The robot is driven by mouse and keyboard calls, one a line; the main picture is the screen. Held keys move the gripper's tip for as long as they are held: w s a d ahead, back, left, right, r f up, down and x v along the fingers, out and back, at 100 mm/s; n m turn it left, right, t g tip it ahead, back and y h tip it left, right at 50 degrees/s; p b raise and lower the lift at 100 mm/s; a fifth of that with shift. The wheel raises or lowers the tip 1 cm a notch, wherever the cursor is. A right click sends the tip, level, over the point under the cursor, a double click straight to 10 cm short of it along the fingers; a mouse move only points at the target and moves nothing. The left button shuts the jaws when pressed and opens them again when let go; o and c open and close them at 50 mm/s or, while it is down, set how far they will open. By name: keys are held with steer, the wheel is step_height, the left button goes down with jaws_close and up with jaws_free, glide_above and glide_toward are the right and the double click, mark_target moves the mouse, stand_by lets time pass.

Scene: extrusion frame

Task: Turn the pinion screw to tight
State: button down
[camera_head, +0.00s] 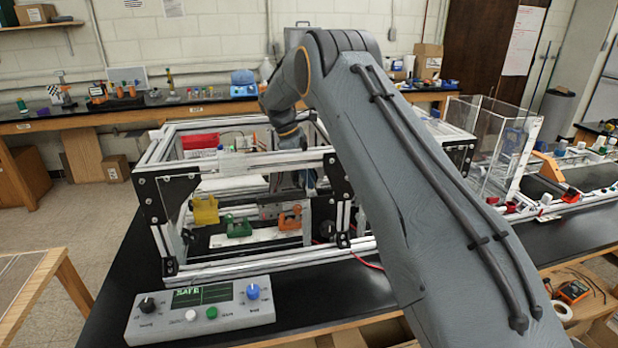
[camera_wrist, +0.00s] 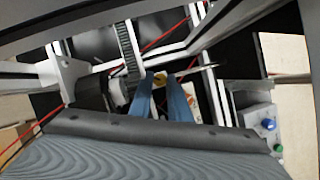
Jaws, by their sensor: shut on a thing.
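In the wrist view, the two blue-grey fingers of my gripper (camera_wrist: 163,90) reach up from the bottom to a small yellow-orange piece (camera_wrist: 159,79), which appears to be the pinion screw. The fingers are shut on it, and their tips hide part of it. A dark toothed strip (camera_wrist: 128,45) and a dark round motor-like body (camera_wrist: 95,90) lie just left of the fingers. In the head view, my gripper (camera_head: 308,180) is inside the extrusion frame (camera_head: 250,162), partly hidden behind its front bars and black bracket. The screw cannot be made out there.
A control box (camera_head: 165,325) reading SAFE stands in front of the frame. Yellow (camera_head: 206,211), green (camera_head: 238,227) and orange (camera_head: 290,218) parts sit low in the frame. Red wires (camera_wrist: 165,35) cross near my fingers. A clear box (camera_head: 495,140) stands at right.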

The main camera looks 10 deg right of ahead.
steer(key=shift+w+d+f+m+g+y+b, duration=0.1)
steer(key=shift+m+g+y+b, duration=0.1)
steer(key=shift+m+b, duration=0.75)
steer(key=shift+w+f+m+g+y+b, duration=0.15)
steer(key=shift+m+b, duration=0.3)
steer(key=shift+b, duration=0.9)
steer(key=shift+s+r+m+g+y+b, duration=0.1)
steer(key=shift+r+m+g+y+b, duration=0.2)
steer(key=shift+m+b, duration=0.65)
steer(key=c, duration=1.7)
jaws_free()
steer(key=shift+o, duration=0.2)
steer(key=b+v, duration=0.3)
steer(key=v, duration=0.4)
steer(key=shift+r, duration=0.35)
